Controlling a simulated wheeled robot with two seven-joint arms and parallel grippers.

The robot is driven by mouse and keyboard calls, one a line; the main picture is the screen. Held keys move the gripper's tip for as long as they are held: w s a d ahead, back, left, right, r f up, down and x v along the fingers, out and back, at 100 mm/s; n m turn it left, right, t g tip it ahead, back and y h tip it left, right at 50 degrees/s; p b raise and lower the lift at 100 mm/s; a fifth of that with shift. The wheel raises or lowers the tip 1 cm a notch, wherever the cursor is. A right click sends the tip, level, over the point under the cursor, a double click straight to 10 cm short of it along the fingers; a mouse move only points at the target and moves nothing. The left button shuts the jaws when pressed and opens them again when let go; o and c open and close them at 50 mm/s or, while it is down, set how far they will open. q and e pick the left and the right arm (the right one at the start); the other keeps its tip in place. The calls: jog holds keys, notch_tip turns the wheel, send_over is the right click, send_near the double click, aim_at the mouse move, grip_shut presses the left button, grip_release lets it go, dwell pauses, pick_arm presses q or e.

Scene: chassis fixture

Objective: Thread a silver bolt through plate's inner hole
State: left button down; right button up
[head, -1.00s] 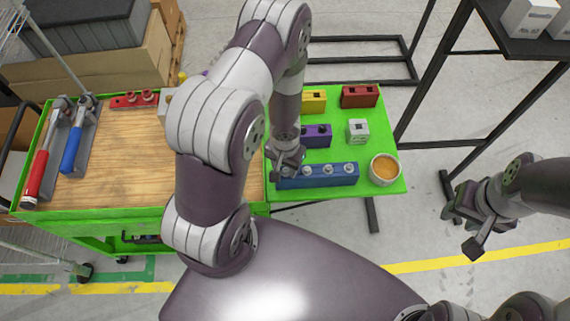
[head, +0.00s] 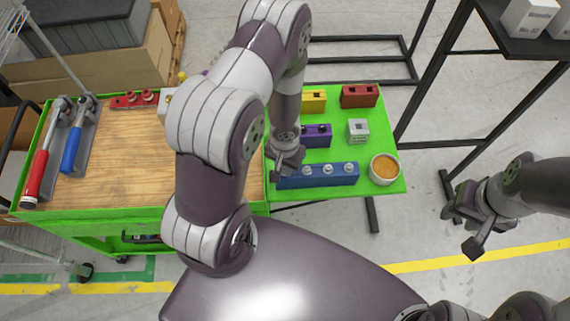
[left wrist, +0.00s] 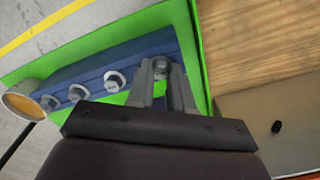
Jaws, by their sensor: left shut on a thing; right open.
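My left gripper (head: 287,165) is at the left end of the blue bolt holder (head: 336,180). In the left wrist view its fingers (left wrist: 164,75) are closed around a silver bolt (left wrist: 160,63) at the end of the blue holder (left wrist: 130,57). I cannot tell whether this bolt is still seated. Three other silver bolts stand in the holder, such as the nearest one (left wrist: 113,80). My right gripper (head: 463,230) is open and empty, off the right side of the green table. I cannot make out the plate; my left arm hides part of the bench.
A bowl with orange contents (head: 384,169) stands right of the holder. Purple (head: 317,132), yellow (head: 314,99), red (head: 359,96) and grey (head: 357,130) blocks stand behind. Red (head: 40,165) and blue (head: 73,148) handled tools lie on the left of the wooden bench top (head: 130,160).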

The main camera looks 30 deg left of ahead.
pick_arm(q)
jog(key=shift+r+p, duration=3.35)
jog(key=shift+r, duration=0.15)
jog(key=shift+f, duration=0.15)
notch_tip(320, 180, down, 7)
jog(key=b, duration=0.7)
jog(key=shift+f, duration=0.1)
jog(key=shift+s, duration=0.1)
